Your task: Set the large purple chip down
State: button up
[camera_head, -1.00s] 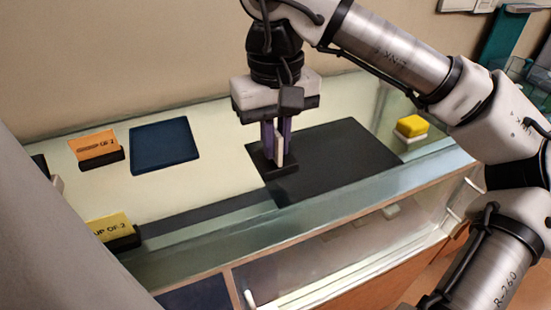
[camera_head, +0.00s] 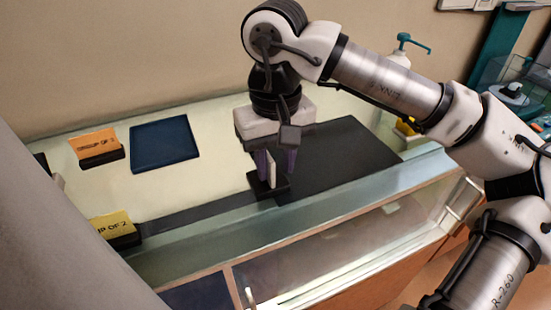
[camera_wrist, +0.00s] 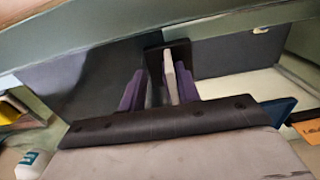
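My gripper (camera_head: 273,178) points down over the front left of the dark mat (camera_head: 345,150) on the glass-topped counter. Its two purplish fingers stand apart, one on each side of a thin whitish upright plate (camera_head: 271,175) rising from a small black base (camera_head: 282,195). In the wrist view, the plate (camera_wrist: 170,76) is close to the right finger, with a gap to the left one. The base appears at the mat's front left edge; its contact there is unclear. I cannot make out a separate large purple chip.
A dark blue square tray (camera_head: 165,146) lies at left. An orange sign (camera_head: 98,146) and a yellow sign (camera_head: 115,228) stand on black bases. A yellow object (camera_head: 404,127) is partly behind my arm. A pump bottle (camera_head: 401,52) stands behind.

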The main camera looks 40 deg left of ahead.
notch_tip(320, 180, up, 12)
jog(key=shift+r, duration=0.15)
dwell(0.5)
jog(key=shift+a, duration=0.1)
dwell(0.3)
